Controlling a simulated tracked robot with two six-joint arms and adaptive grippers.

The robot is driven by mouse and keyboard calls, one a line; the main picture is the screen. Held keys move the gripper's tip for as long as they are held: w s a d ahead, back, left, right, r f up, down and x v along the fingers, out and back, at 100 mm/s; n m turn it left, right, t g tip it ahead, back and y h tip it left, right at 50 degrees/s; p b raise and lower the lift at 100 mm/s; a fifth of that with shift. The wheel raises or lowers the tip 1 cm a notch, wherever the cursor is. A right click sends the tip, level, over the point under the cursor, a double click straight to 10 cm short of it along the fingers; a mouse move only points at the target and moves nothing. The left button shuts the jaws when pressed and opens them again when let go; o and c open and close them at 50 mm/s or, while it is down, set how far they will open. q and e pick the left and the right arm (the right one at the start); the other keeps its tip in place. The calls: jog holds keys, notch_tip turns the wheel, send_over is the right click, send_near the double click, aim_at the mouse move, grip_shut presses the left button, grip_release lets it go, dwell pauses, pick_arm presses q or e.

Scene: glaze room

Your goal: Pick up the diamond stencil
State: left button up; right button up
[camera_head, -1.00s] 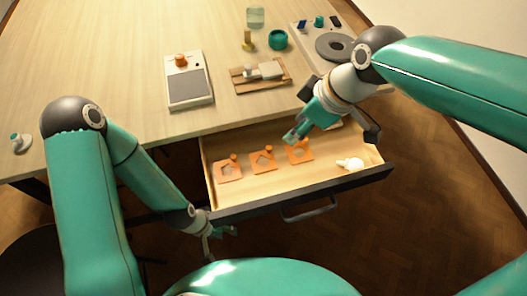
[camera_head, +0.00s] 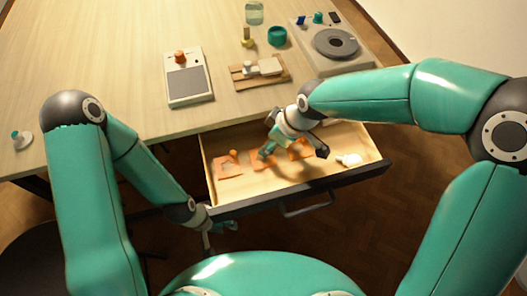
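Three flat orange stencils with small knobs lie in a row in the open drawer: a left one (camera_head: 228,170), a middle one (camera_head: 258,164) and a right one (camera_head: 303,148). Their cut-outs are too small or covered to tell which is the diamond. My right gripper (camera_head: 266,152) reaches down into the drawer at the middle stencil and hides part of it and of the right one. I cannot tell whether it touches or grips. My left gripper (camera_head: 219,232) is open and empty in front of the drawer's left front corner.
The drawer (camera_head: 345,177) has a dark front with a handle (camera_head: 307,206). A white object (camera_head: 349,159) lies at its right end. On the table (camera_head: 110,60) stand a scale (camera_head: 188,82), a wooden board (camera_head: 244,84), a green ring (camera_head: 277,36) and a turntable unit (camera_head: 335,45).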

jog(key=shift+a+f, duration=0.1)
jog(key=shift+f, duration=0.2)
grip_shut()
jog(key=shift+r, duration=0.1)
